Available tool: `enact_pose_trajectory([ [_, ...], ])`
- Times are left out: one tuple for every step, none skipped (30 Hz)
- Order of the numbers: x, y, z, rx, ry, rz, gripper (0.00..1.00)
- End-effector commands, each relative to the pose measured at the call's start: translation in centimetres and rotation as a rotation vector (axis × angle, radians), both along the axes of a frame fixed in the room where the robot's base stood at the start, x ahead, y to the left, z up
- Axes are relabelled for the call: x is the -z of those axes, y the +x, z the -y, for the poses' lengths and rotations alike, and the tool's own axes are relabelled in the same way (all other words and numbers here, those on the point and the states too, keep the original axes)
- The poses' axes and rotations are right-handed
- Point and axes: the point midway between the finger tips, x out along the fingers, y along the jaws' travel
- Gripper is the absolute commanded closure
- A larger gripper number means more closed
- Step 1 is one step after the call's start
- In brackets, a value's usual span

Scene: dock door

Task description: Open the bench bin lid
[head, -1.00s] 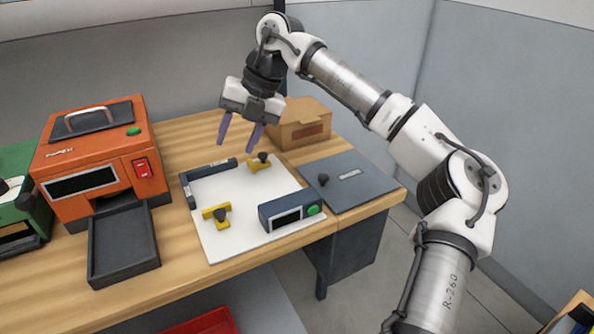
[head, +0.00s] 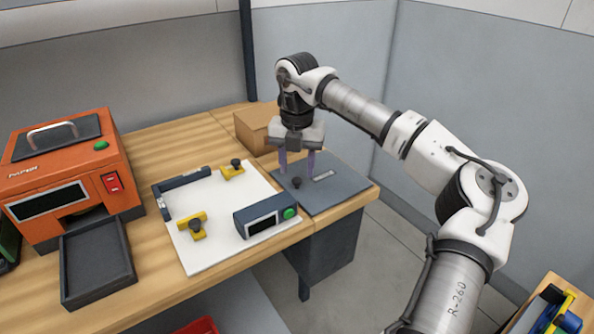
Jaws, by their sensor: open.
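The bench bin lid (head: 335,191) is a flat dark grey panel at the right end of the wooden bench. It looks shut and level with the bench top. A small black knob (head: 297,183) stands on its left part, and a pale label (head: 323,175) lies to the right of the knob. My gripper (head: 297,172) points down over the lid with its two purple fingers apart and empty. The fingertips appear close to the knob, just behind it in the picture. I cannot tell their exact height above the lid.
A cardboard box (head: 253,128) stands behind the lid, close to my gripper. A white board (head: 190,250) with yellow clamps (head: 197,226) and a dark blue device with a green button (head: 266,216) lies left of the lid. An orange machine (head: 65,175) stands further left.

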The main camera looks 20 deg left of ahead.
Motion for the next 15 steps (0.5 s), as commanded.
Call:
enact_pose_trajectory([
  [0.6,0.0,0.0,0.000,0.002,-0.002,0.55],
  [1.0,0.0,0.0,0.000,0.002,-0.002,0.55],
  [1.5,0.0,0.0,0.000,0.001,-0.001,0.55],
  [1.8,0.0,0.0,-0.001,0.001,-0.001,0.55],
  [2.0,0.0,0.0,-0.001,0.000,-0.001,0.55],
  [2.3,0.0,0.0,-0.001,0.001,-0.001,0.55],
  [2.4,0.0,0.0,-0.001,0.001,-0.001,0.55],
  [2.5,0.0,0.0,0.000,0.001,-0.001,0.55],
  [2.6,0.0,0.0,0.000,0.002,-0.001,0.55],
  [2.7,0.0,0.0,0.000,0.002,0.000,0.55],
  [2.7,0.0,0.0,0.000,0.002,0.000,0.55],
  [2.7,0.0,0.0,0.000,0.002,0.000,0.55],
  [2.7,0.0,0.0,0.000,0.002,0.000,0.55],
  [2.7,0.0,0.0,0.000,0.002,0.000,0.55],
  [2.7,0.0,0.0,0.000,0.002,0.000,0.55],
])
